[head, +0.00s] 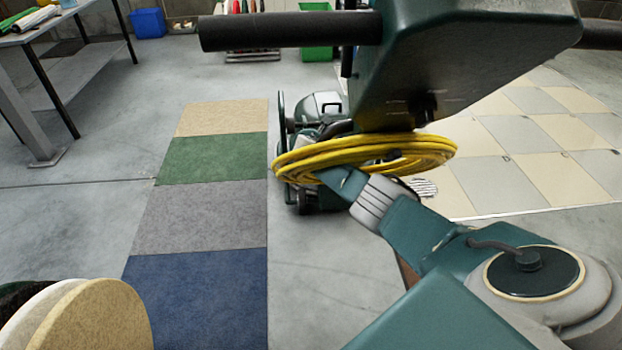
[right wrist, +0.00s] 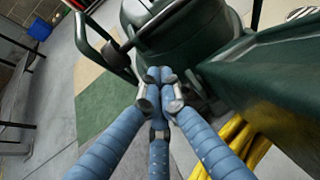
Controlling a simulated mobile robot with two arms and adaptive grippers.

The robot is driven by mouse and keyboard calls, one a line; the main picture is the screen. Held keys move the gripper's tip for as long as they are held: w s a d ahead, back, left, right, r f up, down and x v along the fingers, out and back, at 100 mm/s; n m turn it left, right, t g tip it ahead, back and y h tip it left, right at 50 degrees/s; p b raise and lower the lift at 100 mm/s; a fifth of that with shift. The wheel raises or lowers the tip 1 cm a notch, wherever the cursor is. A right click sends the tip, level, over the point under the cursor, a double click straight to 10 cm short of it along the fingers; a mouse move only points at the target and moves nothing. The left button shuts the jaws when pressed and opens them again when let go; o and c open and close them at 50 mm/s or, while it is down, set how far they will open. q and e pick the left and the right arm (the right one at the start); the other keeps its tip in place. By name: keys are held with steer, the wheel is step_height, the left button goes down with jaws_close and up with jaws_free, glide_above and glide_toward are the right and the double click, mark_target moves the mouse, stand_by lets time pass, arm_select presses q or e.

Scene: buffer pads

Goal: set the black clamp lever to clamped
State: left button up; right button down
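I cannot make out the black clamp lever for certain in either view, so its setting cannot be told. My right gripper (right wrist: 160,78) shows in the right wrist view. Its blue fingers come together at the tips, with nothing visible between them. It is not seen in the head view. My left gripper is in neither view.
A yellow cord coil (head: 310,155) hangs below the handle head. A green machine (head: 320,105) stands behind. Carpet tiles (head: 205,215) lie at left, pale tiles (head: 500,190) at right. Round pads (head: 100,318) are at lower left, a table (head: 40,30) at upper left.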

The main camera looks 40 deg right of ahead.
steer(key=shift+w+d, duration=0.1)
steer(key=shift+d, duration=0.05)
stand_by(0.8)
steer(key=v, duration=1.2)
stand_by(0.6)
